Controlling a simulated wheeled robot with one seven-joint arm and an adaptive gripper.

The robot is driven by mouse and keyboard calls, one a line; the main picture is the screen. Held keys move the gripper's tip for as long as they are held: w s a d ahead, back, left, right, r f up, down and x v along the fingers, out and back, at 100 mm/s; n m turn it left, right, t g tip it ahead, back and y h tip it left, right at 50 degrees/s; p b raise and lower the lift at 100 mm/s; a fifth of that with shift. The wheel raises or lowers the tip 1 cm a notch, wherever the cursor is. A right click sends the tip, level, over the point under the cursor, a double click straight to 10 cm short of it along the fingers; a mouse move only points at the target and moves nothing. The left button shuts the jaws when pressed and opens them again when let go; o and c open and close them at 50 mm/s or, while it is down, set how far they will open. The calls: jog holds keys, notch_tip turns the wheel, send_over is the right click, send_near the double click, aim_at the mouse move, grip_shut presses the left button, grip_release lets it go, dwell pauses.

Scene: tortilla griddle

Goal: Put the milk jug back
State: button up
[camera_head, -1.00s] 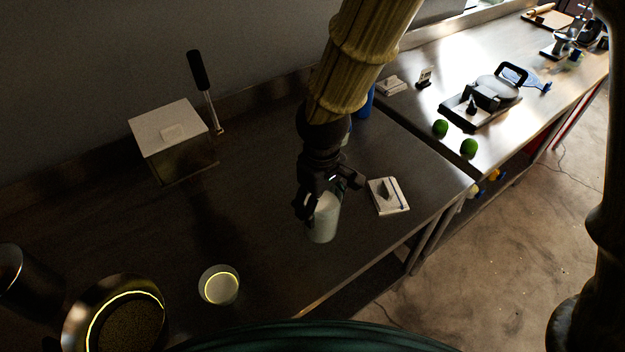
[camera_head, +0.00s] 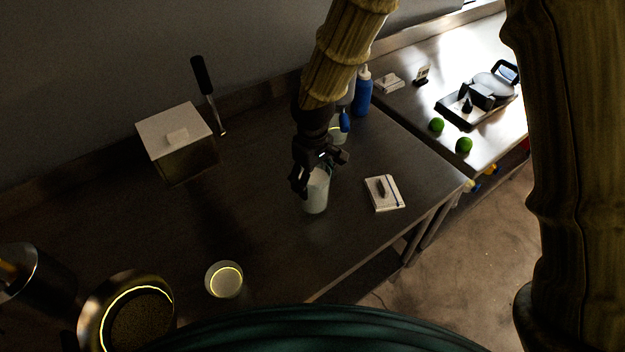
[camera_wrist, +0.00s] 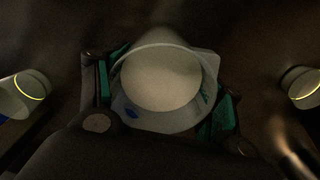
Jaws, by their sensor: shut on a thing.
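The milk jug (camera_head: 317,193) is a pale, translucent container over the dark counter (camera_head: 260,235), right of the middle in the head view. My gripper (camera_head: 318,170) is shut on it near its upper part. In the wrist view the jug (camera_wrist: 162,80) is seen from above, with a wide round mouth and pale contents. Green finger pads (camera_wrist: 222,115) press on its two sides. I cannot tell whether its base touches the counter.
A glowing-rimmed glass (camera_head: 224,281) and a metal pot (camera_head: 125,315) stand at front left. A lidded box (camera_head: 178,145) is at back left. A notepad (camera_head: 384,193) lies right of the jug. Blue bottle (camera_head: 362,92) and another glowing-rimmed cup (camera_head: 337,133) stand behind my gripper.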

jog(key=shift+f+p, duration=0.3)
jog(key=shift+f, duration=0.55)
jog(key=shift+f, duration=0.15)
jog(key=o, duration=1.6)
jog(key=shift+r+b, duration=2.05)
jog(key=shift+r, duration=4.1)
